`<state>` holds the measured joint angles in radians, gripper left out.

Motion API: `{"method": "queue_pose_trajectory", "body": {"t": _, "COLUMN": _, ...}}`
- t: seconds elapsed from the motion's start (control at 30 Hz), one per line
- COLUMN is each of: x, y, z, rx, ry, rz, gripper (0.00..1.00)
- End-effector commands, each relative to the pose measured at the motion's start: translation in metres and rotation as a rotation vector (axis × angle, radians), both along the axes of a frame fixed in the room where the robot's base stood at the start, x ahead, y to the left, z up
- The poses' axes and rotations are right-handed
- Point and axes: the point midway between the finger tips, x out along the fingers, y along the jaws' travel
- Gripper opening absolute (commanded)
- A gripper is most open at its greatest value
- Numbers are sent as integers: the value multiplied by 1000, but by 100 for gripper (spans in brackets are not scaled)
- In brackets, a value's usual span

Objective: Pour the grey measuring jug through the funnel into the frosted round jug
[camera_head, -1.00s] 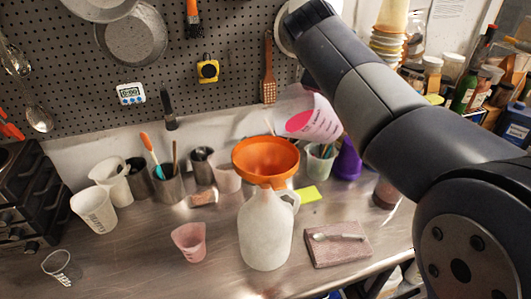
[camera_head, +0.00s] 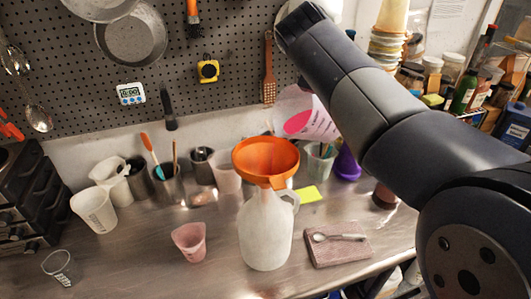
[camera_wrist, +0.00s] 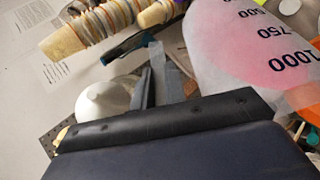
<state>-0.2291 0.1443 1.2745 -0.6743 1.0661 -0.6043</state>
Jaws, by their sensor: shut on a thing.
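A translucent pale measuring jug (camera_head: 291,100) with pink contents is tilted behind and above the funnel's right side. Its black marks and pink contents show in the wrist view (camera_wrist: 255,45). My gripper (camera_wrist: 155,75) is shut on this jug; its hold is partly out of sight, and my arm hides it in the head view. The orange funnel (camera_head: 265,160) sits upright in the mouth of the frosted round jug (camera_head: 265,235), which stands upright on the bench. No stream shows between measuring jug and funnel.
A pink cup (camera_head: 189,242) stands left of the frosted jug, and a spoon lies on a folded pink cloth (camera_head: 338,252) to its right. Cups and tool holders line the wall behind.

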Motion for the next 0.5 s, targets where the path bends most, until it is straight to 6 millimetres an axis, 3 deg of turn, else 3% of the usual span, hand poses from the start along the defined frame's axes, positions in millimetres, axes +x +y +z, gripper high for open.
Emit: {"method": "queue_pose_trajectory", "body": {"t": 0.5, "x": -2, "y": 2, "z": 2, "rx": -21, "ry": -17, "rz": 1, "gripper": 0}}
